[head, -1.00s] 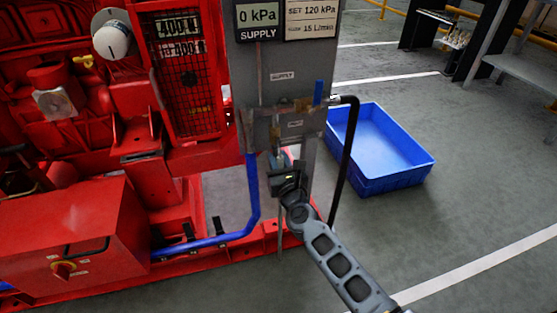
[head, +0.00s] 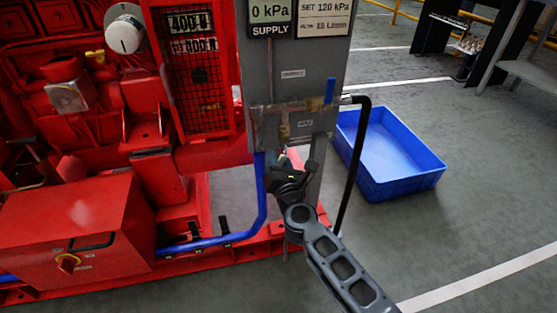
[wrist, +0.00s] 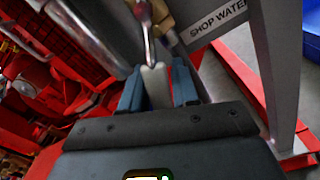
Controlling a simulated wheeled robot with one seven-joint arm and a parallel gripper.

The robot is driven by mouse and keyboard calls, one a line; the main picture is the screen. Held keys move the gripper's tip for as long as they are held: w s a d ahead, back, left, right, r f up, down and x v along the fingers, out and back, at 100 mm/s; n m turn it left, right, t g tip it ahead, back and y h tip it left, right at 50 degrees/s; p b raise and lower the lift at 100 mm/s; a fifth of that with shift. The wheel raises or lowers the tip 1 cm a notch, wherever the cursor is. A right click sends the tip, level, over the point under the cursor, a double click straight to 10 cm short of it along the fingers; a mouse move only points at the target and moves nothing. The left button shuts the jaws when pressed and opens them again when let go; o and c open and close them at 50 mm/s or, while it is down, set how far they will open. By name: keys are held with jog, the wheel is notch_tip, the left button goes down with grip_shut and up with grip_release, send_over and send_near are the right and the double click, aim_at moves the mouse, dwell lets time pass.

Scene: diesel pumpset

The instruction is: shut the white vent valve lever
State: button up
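The white vent valve lever (wrist: 156,84) shows in the wrist view between the two blue fingertips of my gripper (wrist: 159,88). In the head view my gripper (head: 289,161) is at the lower part of the grey panel (head: 292,60), just below a brass fitting (head: 284,131). The lever itself is hard to make out there, largely hidden by the gripper.
A pipe with an upright blue lever (head: 330,90) crosses the panel above my gripper. A black hose (head: 356,150) hangs at its right and a blue hose (head: 261,195) at its left. The red pumpset (head: 80,215) fills the left. A blue bin (head: 395,185) stands on the floor.

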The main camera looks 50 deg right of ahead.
jog(key=shift+o, duration=1.4)
jog(key=shift+w+a, duration=0.1)
